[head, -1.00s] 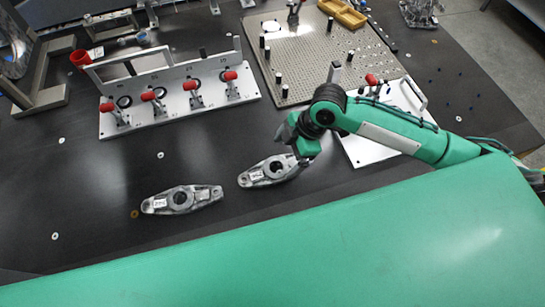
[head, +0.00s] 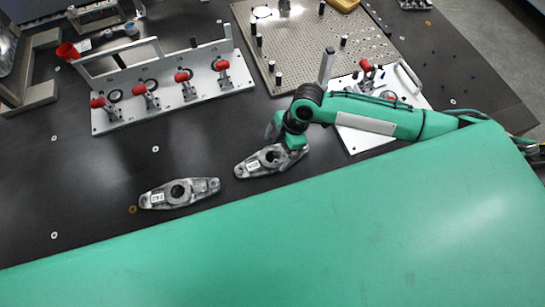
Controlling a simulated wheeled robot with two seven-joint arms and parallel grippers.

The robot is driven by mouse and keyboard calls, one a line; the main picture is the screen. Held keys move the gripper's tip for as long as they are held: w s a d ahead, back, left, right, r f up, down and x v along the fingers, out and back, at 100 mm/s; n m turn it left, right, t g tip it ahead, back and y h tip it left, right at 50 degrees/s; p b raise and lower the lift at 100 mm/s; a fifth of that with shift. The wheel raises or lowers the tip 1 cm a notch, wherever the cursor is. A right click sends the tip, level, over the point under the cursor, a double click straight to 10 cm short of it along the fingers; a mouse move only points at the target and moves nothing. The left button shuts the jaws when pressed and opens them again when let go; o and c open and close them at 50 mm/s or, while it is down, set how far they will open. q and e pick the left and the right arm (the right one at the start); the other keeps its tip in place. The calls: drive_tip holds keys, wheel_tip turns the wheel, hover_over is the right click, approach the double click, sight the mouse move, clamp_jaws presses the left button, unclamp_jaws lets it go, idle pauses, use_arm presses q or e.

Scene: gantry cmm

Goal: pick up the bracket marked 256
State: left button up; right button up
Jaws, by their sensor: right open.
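Two grey metal brackets with a round centre hole lie flat on the dark table in the head view. The left bracket (head: 178,193) carries a small white label at its left end. The right bracket (head: 255,164) carries a white label too; both numbers are too small to read surely. My right gripper (head: 285,153) is over the right end of the right bracket, pointing down, open. The gripper hides that end, and I cannot tell whether its fingers touch the bracket. My left gripper is not in view.
A white fixture plate (head: 165,109) with red-handled clamps stands behind the brackets. A perforated plate (head: 300,40) with posts is at the back. A smaller white plate (head: 358,141) with red clamps lies under my right arm. A red cup (head: 67,51) stands at back left.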

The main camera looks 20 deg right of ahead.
sight(272, 161)
drive_tip(key=x, duration=0.4)
drive_tip(key=shift+a+f+p, duration=0.1)
drive_tip(key=shift+f+p, duration=0.15)
drive_tip(key=shift+p, duration=0.1)
drive_tip(key=shift+c, duration=0.4)
drive_tip(key=shift+r, duration=0.1)
drive_tip(key=c, duration=1.4)
drive_tip(key=shift+o, duration=0.2)
